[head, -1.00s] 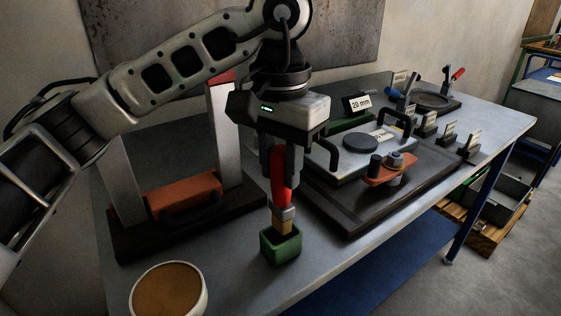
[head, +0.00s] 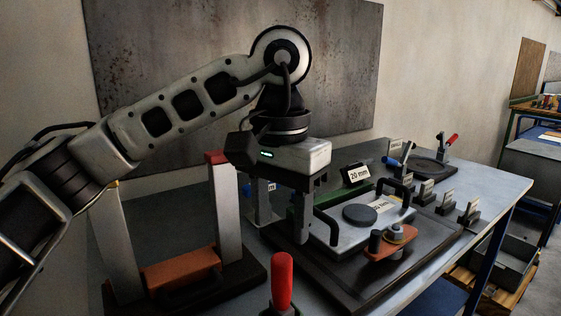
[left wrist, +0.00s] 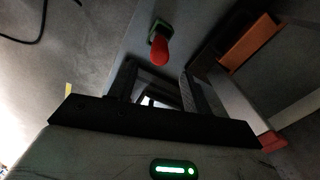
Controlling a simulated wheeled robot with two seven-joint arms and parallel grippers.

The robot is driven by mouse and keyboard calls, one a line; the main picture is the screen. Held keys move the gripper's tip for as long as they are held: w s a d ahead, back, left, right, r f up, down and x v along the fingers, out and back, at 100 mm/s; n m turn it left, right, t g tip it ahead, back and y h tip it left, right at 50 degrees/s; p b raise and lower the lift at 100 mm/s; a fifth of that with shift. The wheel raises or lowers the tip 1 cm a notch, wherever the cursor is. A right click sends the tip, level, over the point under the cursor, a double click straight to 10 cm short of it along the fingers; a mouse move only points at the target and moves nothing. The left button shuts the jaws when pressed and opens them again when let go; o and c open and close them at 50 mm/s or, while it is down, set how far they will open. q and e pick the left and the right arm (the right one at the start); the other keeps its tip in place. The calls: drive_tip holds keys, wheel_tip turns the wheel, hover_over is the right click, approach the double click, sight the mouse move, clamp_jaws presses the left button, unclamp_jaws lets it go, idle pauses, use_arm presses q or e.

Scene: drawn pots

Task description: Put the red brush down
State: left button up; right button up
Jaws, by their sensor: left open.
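The red brush (head: 282,280) stands upright at the bottom edge of the head view; its lower part is cut off there. In the left wrist view the red brush (left wrist: 160,50) shows with its lower end at a small green holder (left wrist: 161,26). My left gripper (head: 284,230) is open and empty, above and behind the brush, apart from it. Its open fingers also show in the left wrist view (left wrist: 158,88), with the brush beyond them. My right gripper is not in view.
A stand with two uprights (head: 224,215) and an orange block (head: 180,270) is at the left. A dark base with a grey plate (head: 345,235) and orange clamp (head: 392,243) lies to the right. Small labelled holders and a red-handled tool (head: 452,139) stand farther back.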

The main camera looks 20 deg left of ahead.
use_arm(q)
wheel_tip(320, 180, up, 8)
drive_tip(key=p, duration=0.1)
drive_tip(key=shift+f, duration=0.2)
